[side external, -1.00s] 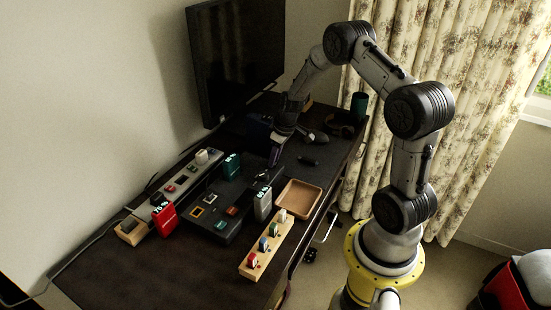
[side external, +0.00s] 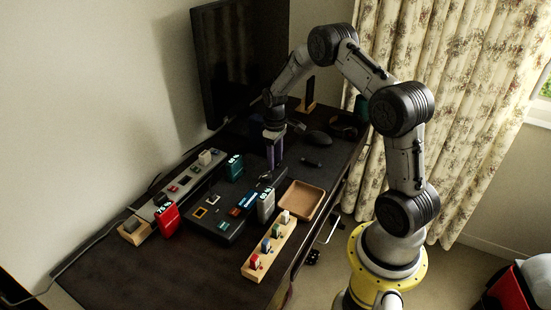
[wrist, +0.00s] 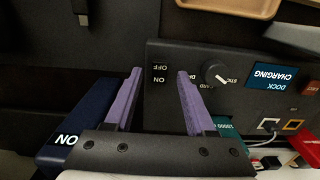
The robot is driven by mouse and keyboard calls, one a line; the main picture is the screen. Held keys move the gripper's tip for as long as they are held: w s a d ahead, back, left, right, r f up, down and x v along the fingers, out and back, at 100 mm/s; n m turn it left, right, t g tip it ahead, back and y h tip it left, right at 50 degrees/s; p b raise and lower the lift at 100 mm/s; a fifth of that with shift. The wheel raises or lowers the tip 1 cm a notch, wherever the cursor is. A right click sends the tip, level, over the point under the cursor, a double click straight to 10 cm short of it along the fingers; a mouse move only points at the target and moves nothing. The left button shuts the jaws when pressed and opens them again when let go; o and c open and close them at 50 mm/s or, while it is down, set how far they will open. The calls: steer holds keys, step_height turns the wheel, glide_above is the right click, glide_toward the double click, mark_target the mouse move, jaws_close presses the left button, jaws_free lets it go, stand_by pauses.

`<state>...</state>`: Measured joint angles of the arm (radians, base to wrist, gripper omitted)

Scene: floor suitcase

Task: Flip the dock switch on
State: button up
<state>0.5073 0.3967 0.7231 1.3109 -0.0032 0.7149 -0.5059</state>
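The black dock (side external: 222,226) lies on the desk; it also shows in the wrist view (wrist: 190,54). There it carries ON and OFF lettering (wrist: 160,73), a round knob (wrist: 213,71) with a white pointer, and a blue screen (wrist: 272,76) reading DOCK CHARGING. My gripper (wrist: 160,73) is open, with its purple fingers on either side of the lettering and nothing seen between them. In the side view my gripper (side external: 275,168) points down at the dock's far end. I cannot make out the switch lever itself or whether a finger touches the dock.
A dark blue block (wrist: 75,125) marked ON is beside the left finger. Red (side external: 167,217), teal (side external: 235,168) and grey (side external: 266,204) percentage-marked blocks stand around the dock. A power strip (side external: 180,188), a wooden tray (side external: 300,200) and a wooden rack (side external: 270,255) are close by.

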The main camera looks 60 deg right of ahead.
step_height(320, 180, up, 14)
stand_by(0.7)
steer(key=shift+f, duration=0.1)
steer(key=w+a+r+n+t, duration=0.1)
steer(key=a+r+n+t, duration=0.1)
steer(key=a+r, duration=0.6)
steer(key=s+a+r+t, duration=0.2)
steer(key=s+a+r, duration=0.5)
steer(key=r, duration=0.3)
steer(key=s+a+r+t, duration=0.1)
steer(key=s+a+t, duration=0.1)
steer(key=s+a, duration=0.6)
steer(key=s+f+m, duration=0.2)
steer(key=s+f, duration=0.4)
steer(key=s, duration=0.3)
steer(key=shift+s+d, duration=0.3)
steer(key=shift+s, duration=0.1)
